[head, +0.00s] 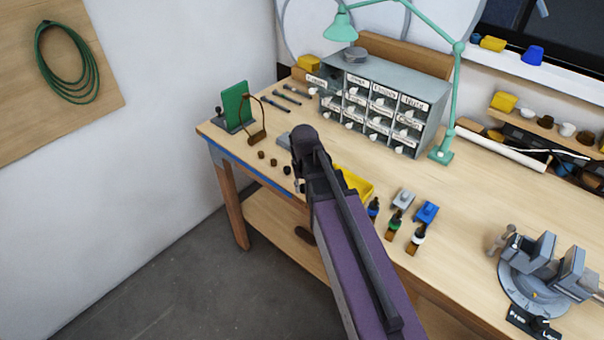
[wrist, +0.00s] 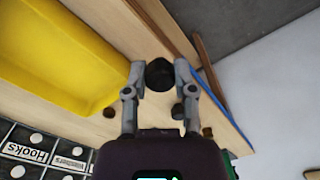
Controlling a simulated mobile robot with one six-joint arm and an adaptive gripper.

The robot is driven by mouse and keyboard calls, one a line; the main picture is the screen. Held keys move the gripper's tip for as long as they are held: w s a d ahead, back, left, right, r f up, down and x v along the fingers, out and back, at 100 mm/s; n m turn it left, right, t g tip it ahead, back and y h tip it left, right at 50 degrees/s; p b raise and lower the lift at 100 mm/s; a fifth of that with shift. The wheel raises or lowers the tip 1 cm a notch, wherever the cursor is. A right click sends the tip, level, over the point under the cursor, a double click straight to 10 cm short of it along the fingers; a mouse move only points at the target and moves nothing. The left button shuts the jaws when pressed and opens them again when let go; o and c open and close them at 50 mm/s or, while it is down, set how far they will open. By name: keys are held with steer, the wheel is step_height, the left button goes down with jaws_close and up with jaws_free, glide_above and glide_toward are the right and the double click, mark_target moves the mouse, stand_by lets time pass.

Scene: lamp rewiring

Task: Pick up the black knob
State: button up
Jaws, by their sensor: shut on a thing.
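The black knob (wrist: 160,75) is between the two grey fingertips of my gripper (wrist: 160,70) in the wrist view. The fingers are shut on it, one on each side. In the head view my gripper (head: 299,186) is at the front edge of the bench, mostly hidden behind my purple arm. I cannot make out the held knob there. Another dark knob (head: 287,170) lies on the bench just beyond the gripper, in a row with smaller brown knobs (head: 267,158).
A yellow tray (head: 356,184) sits right beside my arm. Bottles and a blue block (head: 427,211) stand right of it. A labelled drawer cabinet (head: 385,105), a green lamp (head: 441,152) and a green board (head: 236,105) stand farther back. A vise (head: 541,262) is at the right.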

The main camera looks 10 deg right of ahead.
steer(key=s+a, duration=0.1)
steer(key=s, duration=0.7)
steer(key=shift+r+p, duration=0.3)
steer(key=shift+r, duration=0.1)
